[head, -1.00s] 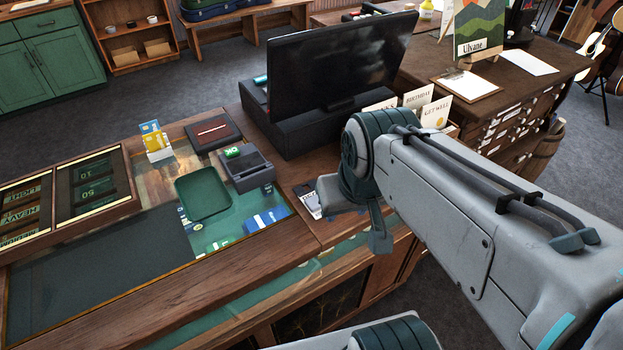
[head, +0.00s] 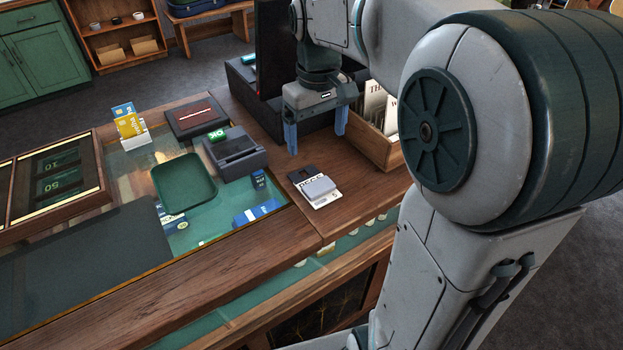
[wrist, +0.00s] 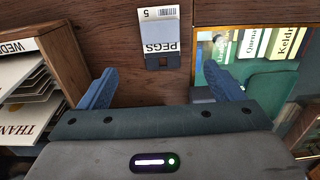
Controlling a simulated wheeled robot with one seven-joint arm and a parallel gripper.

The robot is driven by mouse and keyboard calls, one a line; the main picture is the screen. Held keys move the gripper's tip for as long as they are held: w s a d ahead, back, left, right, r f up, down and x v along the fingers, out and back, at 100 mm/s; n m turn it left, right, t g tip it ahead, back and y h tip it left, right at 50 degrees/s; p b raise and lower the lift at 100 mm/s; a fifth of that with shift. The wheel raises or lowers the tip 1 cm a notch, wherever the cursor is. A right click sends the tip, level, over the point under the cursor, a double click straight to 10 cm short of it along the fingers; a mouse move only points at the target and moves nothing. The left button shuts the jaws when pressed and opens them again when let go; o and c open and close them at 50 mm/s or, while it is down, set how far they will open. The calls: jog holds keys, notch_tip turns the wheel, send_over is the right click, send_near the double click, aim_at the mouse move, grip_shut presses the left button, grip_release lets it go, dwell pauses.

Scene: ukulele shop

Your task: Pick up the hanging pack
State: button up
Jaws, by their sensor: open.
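The hanging pack (head: 318,187) lies flat on the wooden counter, just right of the glass display top. It is a white and dark card with a grey raised part. In the wrist view the pack (wrist: 158,30) reads "PEGS 5" and has a dark end with a small hole. My gripper (head: 316,137) is above the counter, behind and above the pack, with its two blue fingers pointing down. In the wrist view my gripper (wrist: 160,72) is open and empty, and the pack lies ahead, between the lines of the fingers.
A card reader (head: 236,155) and a green tray (head: 186,186) stand left of the pack. A wooden card box (head: 377,143) stands to the right, and a dark monitor (head: 272,50) behind. The counter around the pack is clear.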

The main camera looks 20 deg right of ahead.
aim_at(316, 183)
notch_tip(316, 183, down, 12)
jog(key=shift+s+f, duration=0.15)
jog(key=c, duration=1)
